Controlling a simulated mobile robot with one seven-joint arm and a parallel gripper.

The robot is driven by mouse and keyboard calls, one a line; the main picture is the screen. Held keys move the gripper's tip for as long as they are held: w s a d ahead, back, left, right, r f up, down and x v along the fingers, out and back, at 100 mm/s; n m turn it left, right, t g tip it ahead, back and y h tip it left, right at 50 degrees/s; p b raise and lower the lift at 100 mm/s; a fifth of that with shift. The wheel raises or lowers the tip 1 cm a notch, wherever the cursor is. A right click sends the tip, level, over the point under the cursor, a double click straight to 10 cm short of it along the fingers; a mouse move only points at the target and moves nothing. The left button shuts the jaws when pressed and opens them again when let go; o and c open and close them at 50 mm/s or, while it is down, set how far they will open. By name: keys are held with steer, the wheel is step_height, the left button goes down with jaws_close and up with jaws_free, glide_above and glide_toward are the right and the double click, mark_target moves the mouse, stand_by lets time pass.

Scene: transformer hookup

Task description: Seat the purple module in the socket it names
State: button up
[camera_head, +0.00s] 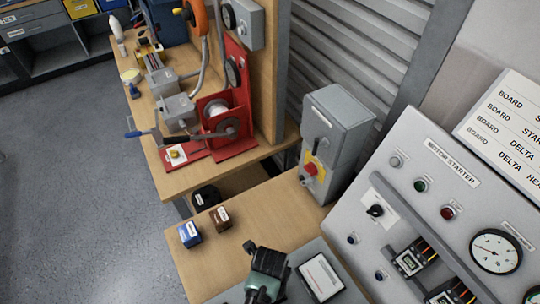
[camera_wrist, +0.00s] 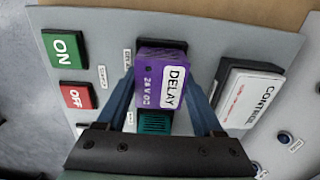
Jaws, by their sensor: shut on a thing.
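The purple module (camera_wrist: 163,80), labelled DELAY and 24 V DC, is between the two blue fingers of my gripper (camera_wrist: 167,95) in the wrist view. My gripper is shut on it. A dark block or socket edge (camera_wrist: 160,44) shows at the module's top end, on a light grey panel (camera_wrist: 215,50). The module covers most of what lies behind it, so I cannot tell whether it touches or sits in a socket. A small label (camera_wrist: 127,60) beside it is too small to read. In the head view my gripper (camera_head: 268,262) is at the bottom, and the purple module is hidden.
A green ON button (camera_wrist: 64,47) and red OFF button (camera_wrist: 76,96) are left of the module. A white-faced unit (camera_wrist: 248,95) stands close on the right. A teal part (camera_wrist: 155,122) lies below. Blue (camera_head: 190,234) and brown (camera_head: 220,217) modules rest on the wooden bench (camera_head: 240,240).

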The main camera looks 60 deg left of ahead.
steer(key=shift+f, duration=0.45)
steer(key=o, duration=1.4)
steer(key=shift+f, duration=0.15)
steer(key=shift+o, duration=0.2)
step_height(320, 180, up, 12)
steer(key=shift+r, duration=0.2)
